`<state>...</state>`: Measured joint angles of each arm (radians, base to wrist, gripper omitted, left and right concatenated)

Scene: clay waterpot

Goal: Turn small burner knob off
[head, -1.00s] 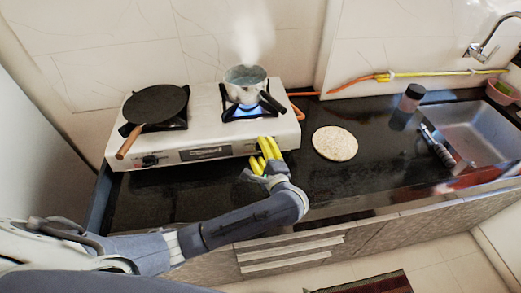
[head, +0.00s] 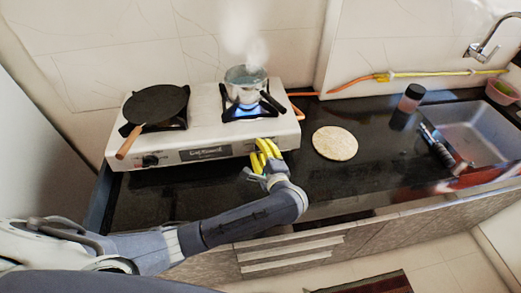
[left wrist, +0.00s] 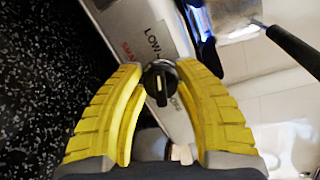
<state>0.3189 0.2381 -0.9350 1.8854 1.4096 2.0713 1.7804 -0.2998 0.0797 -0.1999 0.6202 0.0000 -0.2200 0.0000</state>
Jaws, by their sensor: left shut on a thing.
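The white two-burner stove (head: 217,119) stands on the dark counter in the head view. Its right, small burner has a blue flame (head: 248,108) under a steaming pot (head: 246,79). My left gripper (head: 267,150) is at the right end of the stove's front panel, with its yellow fingers on the panel. In the left wrist view, the black burner knob (left wrist: 160,78) sits between the fingertips of my left gripper (left wrist: 159,76), which are shut on it. The knob's light pointer line runs nearly upright in that view. In the head view the fingers hide this knob. My right gripper is not in view.
A dark flat pan (head: 156,104) with a wooden handle rests on the left burner, above another black knob (head: 150,160). A round flatbread (head: 335,143) lies right of my gripper. A dark jar (head: 411,97) and the sink (head: 478,132) are farther right.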

